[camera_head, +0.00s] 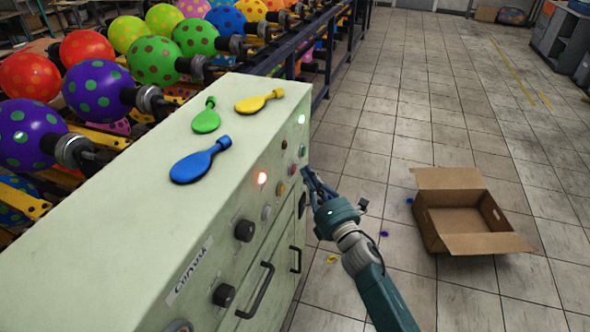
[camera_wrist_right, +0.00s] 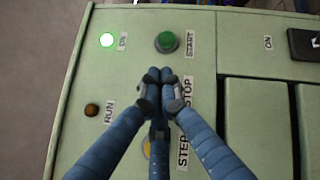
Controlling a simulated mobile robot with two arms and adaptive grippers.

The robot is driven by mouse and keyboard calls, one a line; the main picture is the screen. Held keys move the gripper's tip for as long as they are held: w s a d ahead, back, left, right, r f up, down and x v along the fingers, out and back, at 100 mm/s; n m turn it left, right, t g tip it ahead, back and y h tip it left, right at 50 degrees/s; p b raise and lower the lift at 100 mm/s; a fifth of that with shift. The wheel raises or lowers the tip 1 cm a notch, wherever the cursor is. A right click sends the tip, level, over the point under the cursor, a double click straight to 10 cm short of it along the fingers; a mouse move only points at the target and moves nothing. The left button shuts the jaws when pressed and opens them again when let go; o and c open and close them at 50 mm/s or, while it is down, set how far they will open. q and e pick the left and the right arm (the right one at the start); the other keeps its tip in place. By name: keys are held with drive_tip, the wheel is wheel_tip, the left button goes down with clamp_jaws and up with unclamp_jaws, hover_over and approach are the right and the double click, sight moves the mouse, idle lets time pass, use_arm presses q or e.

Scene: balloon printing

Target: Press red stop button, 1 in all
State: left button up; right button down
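The red stop button (camera_head: 293,168) shows small on the right face of the pale green control cabinet (camera_head: 130,235), below the green start button (camera_head: 303,151). My right gripper (camera_head: 307,174) is just to its right, fingers pointing at the panel. In the right wrist view the fingertips of my right gripper (camera_wrist_right: 166,76) are together and empty, between the green START button (camera_wrist_right: 166,42) and the STOP label (camera_wrist_right: 187,92). They hide the stop button there, so I cannot tell whether they touch it. My left gripper is not in view.
A green ON light (camera_wrist_right: 107,40) is lit and a RUN lamp (camera_wrist_right: 92,110) looks dark. A yellow button (camera_wrist_right: 149,148) is partly hidden beside STEP. Flat balloons lie on the cabinet, including a blue one (camera_head: 194,165). An open cardboard box (camera_head: 480,243) stands on the floor.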

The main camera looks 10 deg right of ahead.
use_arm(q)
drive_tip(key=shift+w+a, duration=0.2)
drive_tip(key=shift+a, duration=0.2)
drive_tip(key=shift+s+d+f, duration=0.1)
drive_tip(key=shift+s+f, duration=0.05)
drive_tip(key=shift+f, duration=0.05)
use_arm(e)
drive_tip(key=shift+w+a, duration=0.25)
drive_tip(key=shift+a, duration=0.1)
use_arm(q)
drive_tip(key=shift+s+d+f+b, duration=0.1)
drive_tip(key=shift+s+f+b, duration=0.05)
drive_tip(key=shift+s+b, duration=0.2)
use_arm(e)
drive_tip(key=shift+w+a, duration=0.1)
drive_tip(key=shift+a, duration=0.15)
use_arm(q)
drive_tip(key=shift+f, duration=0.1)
use_arm(e)
drive_tip(key=shift+w+a, duration=0.2)
drive_tip(key=shift+a, duration=0.05)
idle(0.4)
idle(0.4)
drive_tip(key=shift+s+d, duration=0.55)
drive_tip(key=shift+d, duration=0.2)
